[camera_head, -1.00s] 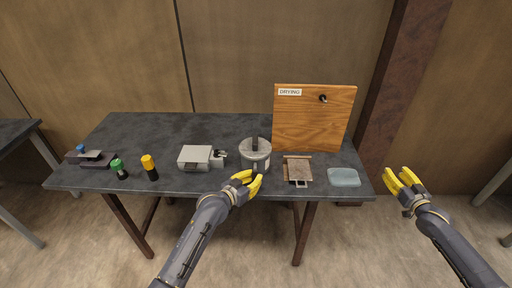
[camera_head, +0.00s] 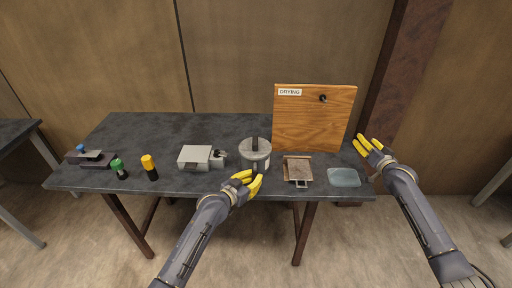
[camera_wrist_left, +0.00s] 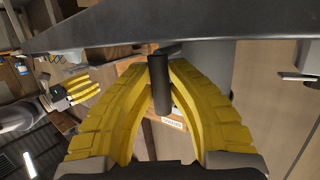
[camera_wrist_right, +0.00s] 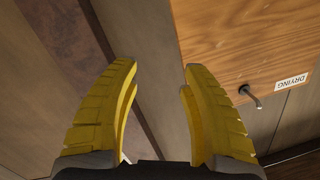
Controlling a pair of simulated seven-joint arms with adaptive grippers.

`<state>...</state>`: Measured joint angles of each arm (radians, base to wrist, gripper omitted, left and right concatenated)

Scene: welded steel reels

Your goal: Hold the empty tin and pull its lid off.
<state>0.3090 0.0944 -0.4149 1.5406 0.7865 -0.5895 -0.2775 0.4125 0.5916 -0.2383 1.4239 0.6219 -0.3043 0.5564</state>
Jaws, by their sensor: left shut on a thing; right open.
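The tin (camera_head: 262,162) stands upright near the front edge of the dark table, a pale grey can. Its round grey lid (camera_head: 246,150) is on top and carries a dark upright grip (camera_head: 255,144). My left gripper (camera_head: 254,181) is at the tin's front, its yellow fingers shut on the tin's dark handle. In the left wrist view the handle (camera_wrist_left: 160,85) sits between the fingertips. My right gripper (camera_head: 364,146) is open and empty, at the right end of the table, well to the right of the tin; the right wrist view shows nothing between its fingers (camera_wrist_right: 160,75).
A wooden board (camera_head: 310,125) labelled DRYING, with a dark peg (camera_head: 323,98), stands behind and right of the tin. A brown-topped block (camera_head: 298,170) and a pale blue pad (camera_head: 344,177) lie to the right. A grey box (camera_head: 195,157) and two capped bottles (camera_head: 151,170) are left.

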